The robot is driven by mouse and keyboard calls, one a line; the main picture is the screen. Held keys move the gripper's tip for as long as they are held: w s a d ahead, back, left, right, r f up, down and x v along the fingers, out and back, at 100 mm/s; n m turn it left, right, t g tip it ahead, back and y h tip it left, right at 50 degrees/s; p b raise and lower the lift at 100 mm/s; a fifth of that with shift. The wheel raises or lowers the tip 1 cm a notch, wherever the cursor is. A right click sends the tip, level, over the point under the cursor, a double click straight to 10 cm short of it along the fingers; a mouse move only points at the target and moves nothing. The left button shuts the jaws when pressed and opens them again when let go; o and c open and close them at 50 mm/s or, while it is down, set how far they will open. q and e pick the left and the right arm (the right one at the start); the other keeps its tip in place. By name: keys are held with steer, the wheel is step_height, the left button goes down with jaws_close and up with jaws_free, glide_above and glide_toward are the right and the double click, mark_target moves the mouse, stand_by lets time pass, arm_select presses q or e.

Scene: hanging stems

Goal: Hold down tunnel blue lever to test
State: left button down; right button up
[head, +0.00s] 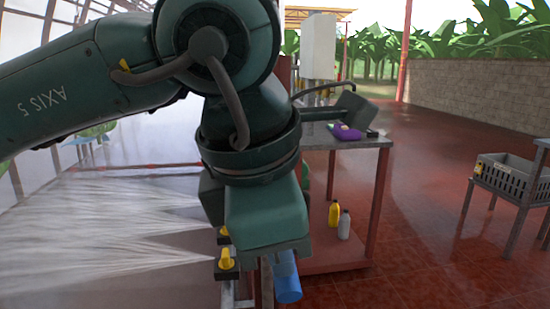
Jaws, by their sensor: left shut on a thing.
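The blue lever (287,287) shows at the bottom centre as a blue cylinder pointing down, its upper end hidden by my gripper. My left gripper (272,246) reaches down from the upper left and is shut on the blue lever; its fingers are mostly hidden behind its own dark green body. White spray (110,232) fans out leftward from the yellow nozzles (227,260) beside the gripper. My right gripper is not in view.
A metal-topped table (360,142) with red legs stands behind, holding a purple item (346,132). A yellow bottle (334,214) and a white bottle (344,225) stand on its lower shelf. A grey crate (512,178) sits on a stand at right. Red tiled floor between is clear.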

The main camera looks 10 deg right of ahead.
arm_select(q)
steer(key=shift+s+f, duration=0.1)
steer(key=shift+f, duration=0.4)
stand_by(0.3)
steer(key=p+v, duration=0.1)
steer(key=v, duration=0.1)
steer(key=shift+r+p, duration=0.4)
steer(key=shift+r, duration=0.05)
steer(key=p+v, duration=0.1)
steer(key=v, duration=1.1)
steer(key=shift+s+p, duration=0.3)
steer(key=shift+p, duration=0.05)
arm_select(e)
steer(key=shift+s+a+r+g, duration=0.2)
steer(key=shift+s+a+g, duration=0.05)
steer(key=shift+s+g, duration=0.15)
arm_select(q)
steer(key=shift+f, duration=0.1)
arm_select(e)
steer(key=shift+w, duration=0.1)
